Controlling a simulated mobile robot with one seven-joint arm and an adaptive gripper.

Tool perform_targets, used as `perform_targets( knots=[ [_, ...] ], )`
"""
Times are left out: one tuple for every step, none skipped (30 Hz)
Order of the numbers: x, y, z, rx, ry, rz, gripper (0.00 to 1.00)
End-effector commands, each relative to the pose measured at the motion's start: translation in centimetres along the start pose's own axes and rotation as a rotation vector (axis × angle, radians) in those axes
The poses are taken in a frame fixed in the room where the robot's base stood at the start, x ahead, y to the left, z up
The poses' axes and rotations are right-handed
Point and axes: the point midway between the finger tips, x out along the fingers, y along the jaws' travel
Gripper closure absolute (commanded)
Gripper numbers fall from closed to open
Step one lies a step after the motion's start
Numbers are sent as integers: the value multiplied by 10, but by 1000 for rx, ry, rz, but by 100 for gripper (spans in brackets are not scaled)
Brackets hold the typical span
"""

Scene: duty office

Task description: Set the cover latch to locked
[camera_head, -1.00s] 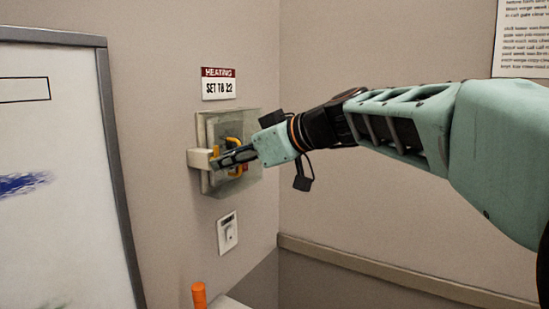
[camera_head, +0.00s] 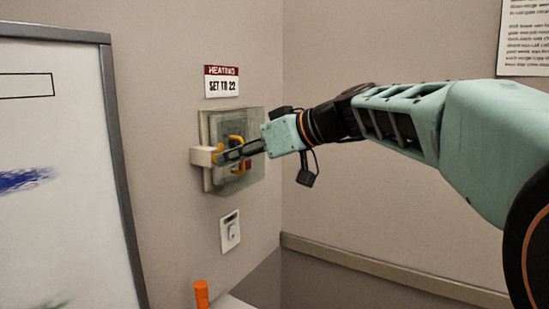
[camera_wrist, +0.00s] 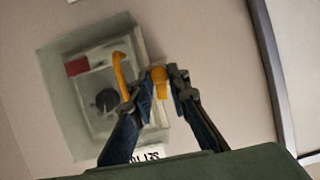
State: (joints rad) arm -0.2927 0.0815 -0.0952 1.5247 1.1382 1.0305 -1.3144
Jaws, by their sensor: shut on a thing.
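A box with a clear cover (camera_head: 257,170) is on the wall, with a cream latch block (camera_head: 202,156) at its left edge. The latch's yellow tab (camera_wrist: 160,78) is between my fingertips in the wrist view. A separate yellow handle (camera_wrist: 119,70) on the cover is just outside one finger. My gripper (camera_head: 217,158) reaches in from the right and is shut on the latch tab; it also shows in the wrist view (camera_wrist: 157,92). A dark round knob (camera_wrist: 106,100) shows through the cover. The fingers partly hide the latch, and its exact setting cannot be read.
A heating sign (camera_head: 222,82) is above the box and a small white wall control (camera_head: 230,231) is below it. A whiteboard (camera_head: 60,170) stands at the left. An orange object (camera_head: 201,294) is at the bottom edge. The room corner is right of the box.

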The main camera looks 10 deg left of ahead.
Motion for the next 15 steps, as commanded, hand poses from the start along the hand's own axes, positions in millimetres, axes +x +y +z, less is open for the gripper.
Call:
perform_targets(
  knots=[
    [0,2,1,39,1,-15,100],
    [0,3,1,64,1,-24,100],
    [0,3,1,98,1,-40,100],
    [0,4,1,125,1,-49,100],
    [0,4,1,152,0,-61,100],
    [0,4,1,187,0,-76,100],
    [0,4,1,213,0,-87,100],
    [0,5,1,240,1,-97,100],
    [0,5,1,276,0,-113,100],
    [0,6,1,302,0,-124,100],
    [0,6,1,328,0,-134,100],
    [0,6,1,363,0,-150,100],
    [0,7,1,390,1,-160,100],
    [0,7,1,417,0,-172,100],
    [0,7,1,452,0,-186,100]
  ],
)
